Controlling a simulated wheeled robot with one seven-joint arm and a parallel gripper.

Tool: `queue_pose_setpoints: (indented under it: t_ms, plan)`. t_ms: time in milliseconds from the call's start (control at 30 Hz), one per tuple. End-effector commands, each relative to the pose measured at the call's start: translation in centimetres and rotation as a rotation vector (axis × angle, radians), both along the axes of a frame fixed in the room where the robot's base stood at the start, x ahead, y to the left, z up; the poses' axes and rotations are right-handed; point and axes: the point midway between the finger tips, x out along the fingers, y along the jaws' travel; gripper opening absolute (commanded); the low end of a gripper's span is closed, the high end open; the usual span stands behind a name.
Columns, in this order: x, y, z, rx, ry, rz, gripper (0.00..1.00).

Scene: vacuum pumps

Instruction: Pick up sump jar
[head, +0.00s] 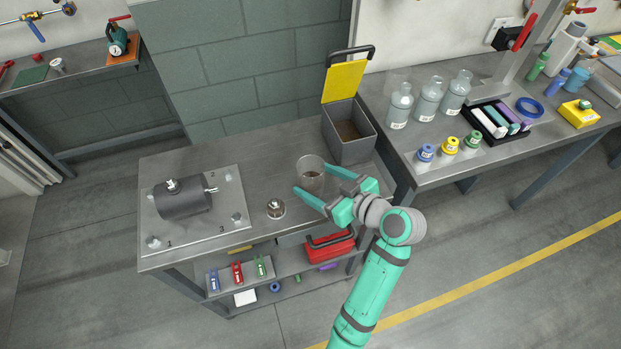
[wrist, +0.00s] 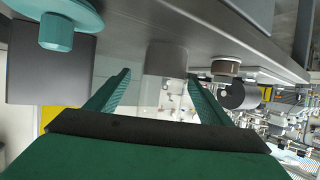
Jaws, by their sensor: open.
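The sump jar (head: 310,170) is a clear open cylinder standing upright on the metal bench, with a little brownish colour low inside. It also shows, translucent, in the wrist view (wrist: 166,58), where the scene appears upside down. My gripper (head: 312,180) is open, its two teal fingers pointing at the jar from the front right. In the wrist view the fingers (wrist: 158,76) spread to either side of the jar. I cannot tell whether either finger touches it.
A small round metal part (head: 276,208) lies left of the jar. The dark pump (head: 183,199) sits on a plate (head: 212,232) further left. A grey bin (head: 347,146) with a raised yellow lid stands behind right. A red toolbox (head: 329,247) is on the shelf below.

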Motion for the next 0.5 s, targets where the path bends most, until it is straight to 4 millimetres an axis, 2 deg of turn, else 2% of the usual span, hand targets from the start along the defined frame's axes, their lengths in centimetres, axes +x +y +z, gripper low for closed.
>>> queue_pose_setpoints:
  t_ms: [233, 500]
  plan:
    - [1.0, 1.2, -0.7, 0.0, 0.001, 0.001, 0.74]
    - [3.1, 3.8, -2.3, 0.001, 0.001, 0.004, 0.74]
